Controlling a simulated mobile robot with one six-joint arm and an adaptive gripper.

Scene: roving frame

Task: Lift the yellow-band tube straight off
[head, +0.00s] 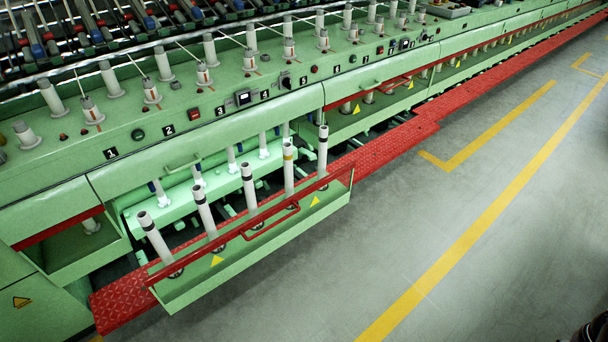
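Several white tubes stand upright in a row along the green tray with a red rail (190,290) at the front of the machine. The fourth tube from the left (289,174) appears to carry a yellowish band near its top, so it looks like the yellow-band tube. Its lower end is hidden in the tray. The tubes on either side, the third (249,187) and the fifth (323,152), show dark bands. The two leftmost tubes (157,240) and (205,214) also show dark bands. My gripper is not in view.
A red guard rail (270,232) runs along the tray's front. The green machine front with numbered positions (200,150) rises behind the tubes. A red walkway (385,148) runs along the machine's base. Grey floor with yellow lines (470,235) is open to the right.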

